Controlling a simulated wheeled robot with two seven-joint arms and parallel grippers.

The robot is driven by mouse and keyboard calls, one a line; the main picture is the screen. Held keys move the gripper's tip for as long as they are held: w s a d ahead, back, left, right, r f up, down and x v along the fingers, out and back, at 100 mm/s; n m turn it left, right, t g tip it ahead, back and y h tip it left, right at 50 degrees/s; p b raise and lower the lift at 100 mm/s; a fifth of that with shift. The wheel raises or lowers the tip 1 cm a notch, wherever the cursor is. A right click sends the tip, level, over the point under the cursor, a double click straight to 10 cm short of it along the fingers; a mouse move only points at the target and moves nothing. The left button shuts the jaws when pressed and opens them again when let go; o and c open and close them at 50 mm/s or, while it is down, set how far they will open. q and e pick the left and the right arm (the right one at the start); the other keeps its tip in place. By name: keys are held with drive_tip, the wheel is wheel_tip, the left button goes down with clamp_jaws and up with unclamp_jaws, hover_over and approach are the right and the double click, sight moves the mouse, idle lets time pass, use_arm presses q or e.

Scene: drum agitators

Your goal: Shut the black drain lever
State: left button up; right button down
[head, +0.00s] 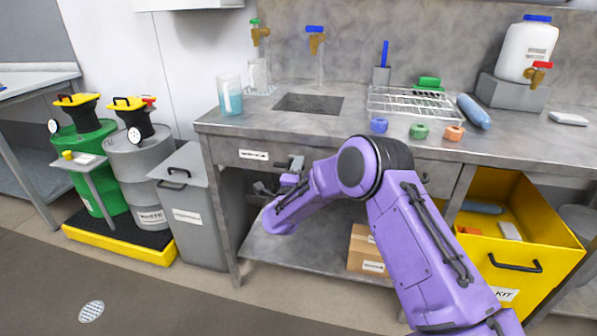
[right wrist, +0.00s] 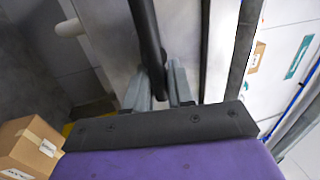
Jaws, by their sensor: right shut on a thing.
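My right gripper (head: 279,178) is in front of the bench, just below its front edge near the left drawer. In the right wrist view its grey fingers (right wrist: 163,88) are closed around a black bar (right wrist: 148,38), which runs up from between them to the top edge. A pale grey panel lies behind the bar. I cannot tell for sure that this bar is the drain lever; no separate drain lever shows in the head view, where my arm and gripper cover that spot. My left gripper is not in view.
A grey bin (head: 190,207) is at left; an open yellow drawer (head: 541,250) juts out at right.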

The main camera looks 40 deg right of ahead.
drive_tip(key=shift+f+m, duration=0.1)
drive_tip(key=shift+m, duration=0.2)
drive_tip(key=c, duration=1.1)
unclamp_jaws()
drive_tip(key=shift+c, duration=0.2)
drive_tip(key=v, duration=1)
drive_tip(key=shift+a+b, duration=0.25)
drive_tip(key=shift+b, duration=0.1)
drive_tip(key=shift+s+f, duration=0.15)
